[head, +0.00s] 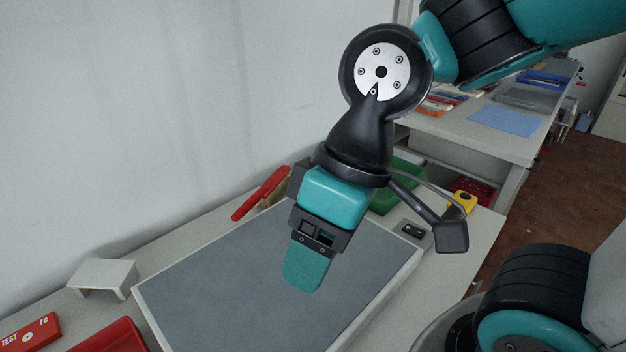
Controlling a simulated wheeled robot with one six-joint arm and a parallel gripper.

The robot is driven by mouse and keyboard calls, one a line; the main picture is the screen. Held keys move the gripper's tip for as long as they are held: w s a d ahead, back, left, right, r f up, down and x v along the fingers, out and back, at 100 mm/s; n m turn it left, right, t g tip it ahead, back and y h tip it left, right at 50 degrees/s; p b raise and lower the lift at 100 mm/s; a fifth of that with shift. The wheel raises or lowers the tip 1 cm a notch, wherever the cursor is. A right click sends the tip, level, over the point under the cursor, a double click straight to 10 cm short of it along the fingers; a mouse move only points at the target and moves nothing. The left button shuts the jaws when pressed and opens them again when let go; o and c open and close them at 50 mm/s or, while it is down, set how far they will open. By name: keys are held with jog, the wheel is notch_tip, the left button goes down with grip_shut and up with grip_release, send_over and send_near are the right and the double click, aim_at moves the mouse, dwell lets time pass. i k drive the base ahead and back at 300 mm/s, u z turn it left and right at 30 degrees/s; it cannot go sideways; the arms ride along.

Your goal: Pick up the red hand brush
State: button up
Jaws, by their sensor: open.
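The red hand brush (262,193) shows in the head view at the back of the table, close to the wall. It has a long red handle or back and pale bristles at its right end. Part of it is hidden behind my gripper. My gripper (304,275) points down over the grey mat, in front and to the right of the brush, apart from it. It is open, and nothing shows in it. Only one finger is clearly visible from this side.
The grey mat (240,280) fills the middle of the table and is bare. A pale stand (103,275), a red tray (115,337) and a red TEST box (30,334) are at left. A green bin (398,185) and a yellow item (461,202) are behind my arm. The wall rises close behind.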

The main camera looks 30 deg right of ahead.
aim_at(268, 190)
jog(key=u, duration=1.9)
jog(key=k, duration=0.75)
jog(key=z, duration=0.85)
jog(key=i, duration=0.5)
jog(key=z, duration=0.05)
